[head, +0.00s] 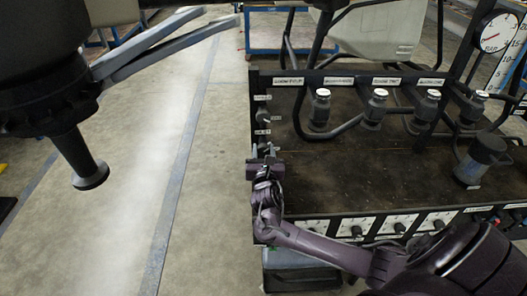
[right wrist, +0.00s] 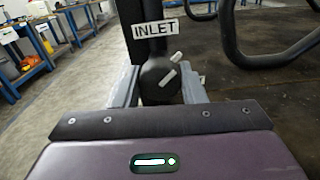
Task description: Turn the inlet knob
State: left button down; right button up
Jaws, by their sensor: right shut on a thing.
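The inlet knob (right wrist: 157,84) is a dark round knob with a pale bar-shaped mark, seen in the right wrist view just below the white INLET label (right wrist: 160,30). My right gripper (right wrist: 158,92) has one grey finger on each side of it and is shut on it. In the head view my right gripper (head: 266,158) is at the left edge of the dark workbench (head: 345,180); the knob is hard to make out there.
The floor between is clear.

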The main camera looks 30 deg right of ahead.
pick_arm(q)
jog(key=shift+r, duration=0.1)
pick_arm(e)
jog(key=shift+r+m+p, duration=0.1)
jog(key=shift+m+p, duration=0.2)
jog(key=shift+p, duration=0.05)
jog(key=m+p, duration=0.4)
jog(key=m, duration=0.6)
jog(key=shift+p, duration=0.4)
jog(key=shift+m, duration=0.9)
pick_arm(q)
jog(key=s+a+f, duration=0.2)
jog(key=s, duration=1)
jog(key=shift+a+f+g, duration=0.15)
jog(key=shift+f+g, duration=0.15)
pick_arm(e)
jog(key=shift+m, duration=0.6)
pick_arm(q)
jog(key=shift+p, duration=0.3)
jog(key=shift+s+f, duration=0.1)
jog(key=shift+s, duration=0.1)
